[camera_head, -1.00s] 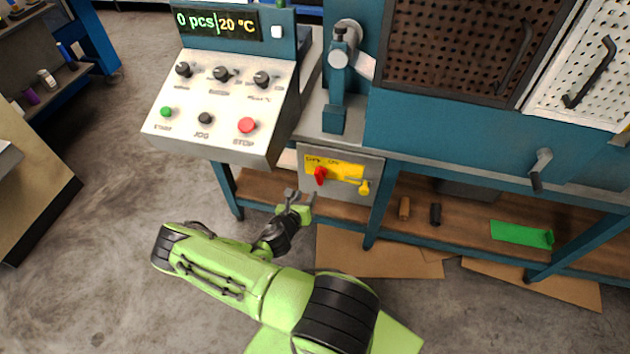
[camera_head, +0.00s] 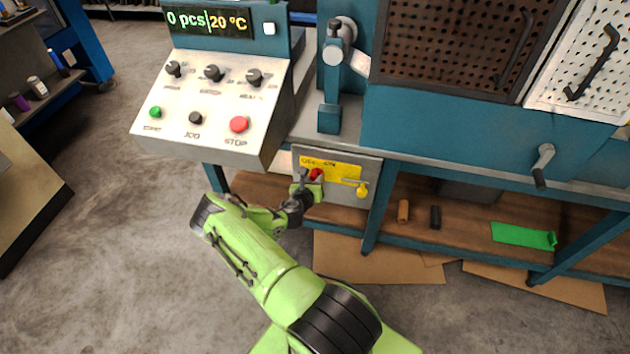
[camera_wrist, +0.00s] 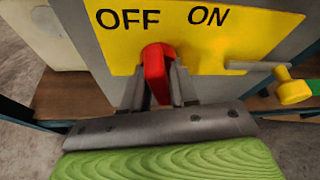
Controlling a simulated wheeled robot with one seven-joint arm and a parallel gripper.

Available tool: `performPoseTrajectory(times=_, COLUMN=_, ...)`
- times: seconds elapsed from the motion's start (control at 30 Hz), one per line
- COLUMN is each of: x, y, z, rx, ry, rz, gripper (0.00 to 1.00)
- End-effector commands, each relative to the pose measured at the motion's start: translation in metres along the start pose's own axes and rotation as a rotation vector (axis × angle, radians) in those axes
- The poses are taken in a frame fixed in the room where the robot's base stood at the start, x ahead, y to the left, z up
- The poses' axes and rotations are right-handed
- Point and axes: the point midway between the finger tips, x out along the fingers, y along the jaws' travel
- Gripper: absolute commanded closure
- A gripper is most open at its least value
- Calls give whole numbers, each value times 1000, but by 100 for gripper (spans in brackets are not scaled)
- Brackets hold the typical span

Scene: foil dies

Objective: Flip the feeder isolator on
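The feeder isolator is a grey box (camera_head: 343,195) with a yellow plate (camera_head: 342,172) and a red handle (camera_head: 316,174), under the bench to the right of the control panel. In the wrist view, the plate reads OFF at left and ON at right. The red handle (camera_wrist: 156,68) stands nearly upright, its top nearer to OFF. My gripper (camera_wrist: 158,82) has one finger on each side of the handle, close against it, and looks shut on it. In the head view, my gripper (camera_head: 308,183) partly hides the handle.
The control panel (camera_head: 215,105) overhangs at upper left. A blue bench leg (camera_head: 377,225) stands to the right. Cardboard (camera_head: 365,262) lies on the floor below.

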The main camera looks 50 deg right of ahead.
Motion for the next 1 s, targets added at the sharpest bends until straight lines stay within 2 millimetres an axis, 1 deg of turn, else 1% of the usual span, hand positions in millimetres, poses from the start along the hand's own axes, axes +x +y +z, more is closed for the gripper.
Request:
performPoseTrajectory(times=0.03, x=0, y=0, z=0, rx=0, ry=0, rz=0, gripper=80)
performPoseTrajectory(times=0.17, x=0, y=0, z=0, rx=0, ry=0, rz=0, gripper=100)
performPoseTrajectory(times=0.33, x=0, y=-1, z=0, rx=25, ry=0, rz=10, gripper=100)
performPoseTrajectory(times=0.5, x=-1, y=-2, z=1, rx=178, ry=0, rz=72, gripper=100)
performPoseTrajectory(times=0.6, x=0, y=-1, z=0, rx=239, ry=1, rz=99, gripper=100)
performPoseTrajectory(times=0.9, x=0, y=0, z=-1, rx=257, ry=1, rz=106, gripper=100)
performPoseTrajectory(times=0.93, x=0, y=0, z=-1, rx=257, ry=1, rz=106, gripper=74)
performPoseTrajectory(times=1.0, x=0, y=0, z=-1, rx=256, ry=1, rz=105, gripper=63)
